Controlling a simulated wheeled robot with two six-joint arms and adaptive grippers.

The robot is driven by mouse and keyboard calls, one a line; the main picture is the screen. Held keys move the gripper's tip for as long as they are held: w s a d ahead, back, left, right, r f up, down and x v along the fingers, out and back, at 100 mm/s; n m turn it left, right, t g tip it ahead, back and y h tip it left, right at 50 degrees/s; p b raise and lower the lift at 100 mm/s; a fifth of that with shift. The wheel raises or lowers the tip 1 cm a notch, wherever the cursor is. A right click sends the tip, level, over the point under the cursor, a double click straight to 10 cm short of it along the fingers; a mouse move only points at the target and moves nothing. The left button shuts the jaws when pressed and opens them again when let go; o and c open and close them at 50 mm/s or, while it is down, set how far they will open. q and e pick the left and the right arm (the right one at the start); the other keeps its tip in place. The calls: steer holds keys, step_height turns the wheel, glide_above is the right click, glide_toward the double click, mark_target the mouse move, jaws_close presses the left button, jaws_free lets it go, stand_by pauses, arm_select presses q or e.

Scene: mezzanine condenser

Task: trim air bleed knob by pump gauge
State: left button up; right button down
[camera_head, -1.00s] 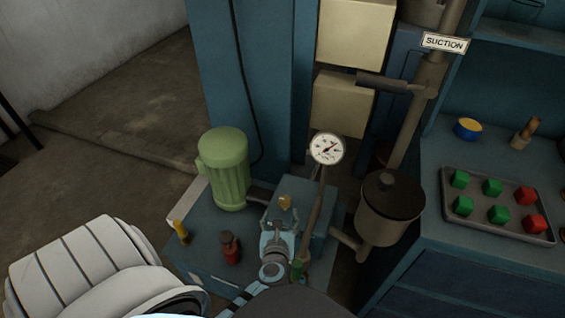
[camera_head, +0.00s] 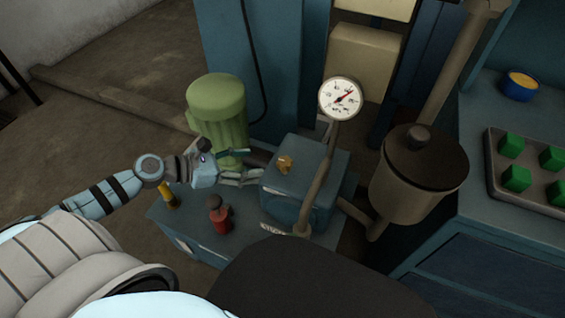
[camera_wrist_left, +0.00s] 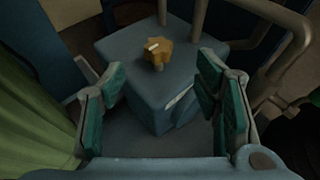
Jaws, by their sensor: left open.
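The brass-coloured air bleed knob (camera_head: 285,163) stands on top of the blue pump block (camera_head: 296,192); it also shows in the left wrist view (camera_wrist_left: 157,52), with a pale mark on its top. The round white pump gauge (camera_head: 340,98) is above and behind it, its needle pointing up and right. My left gripper (camera_head: 253,167) is open at the left side of the block, short of the knob. In the left wrist view its green-padded fingers (camera_wrist_left: 163,82) are spread wide, with the block and knob between and beyond them, untouched. My right gripper is not seen.
A green motor (camera_head: 217,112) stands close behind my left gripper. A red-bodied fitting (camera_head: 219,217) and a yellow one (camera_head: 169,196) stand on the base in front. A pipe rises beside the block, with a lidded pot (camera_head: 412,188) to the right.

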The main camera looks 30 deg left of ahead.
mark_target(284, 162)
arm_select(q)
steer(key=b+x, duration=0.1)
steer(key=x, duration=0.6)
steer(key=shift+w+f, duration=0.3)
steer(key=x, duration=0.3)
steer(key=shift+w+d+f+b, duration=0.15)
steer(key=shift+w+d+b, duration=0.1)
steer(key=shift+d+b, duration=0.1)
steer(key=shift+w, duration=0.15)
steer(key=shift+c, duration=0.3)
steer(key=c, duration=1.1)
steer(key=shift+p, duration=0.3)
steer(key=n+y+p, duration=0.1)
steer(key=p, duration=0.1)
steer(key=n+t+y+p, duration=0.1)
steer(key=p, duration=0.1)
steer(key=shift+d+r, duration=0.1)
steer(key=shift+r, duration=0.25)
steer(key=n+t+y+p, duration=0.1)
steer(key=n+y+p, duration=0.2)
steer(key=p, duration=0.3)
steer(key=shift+f+p, duration=0.15)
steer(key=shift+p, duration=0.25)
steer(key=shift+f+n+t+y+p, duration=0.3)
steer(key=shift+n+y+p, duration=0.3)
steer(key=shift+y+p, duration=0.25)
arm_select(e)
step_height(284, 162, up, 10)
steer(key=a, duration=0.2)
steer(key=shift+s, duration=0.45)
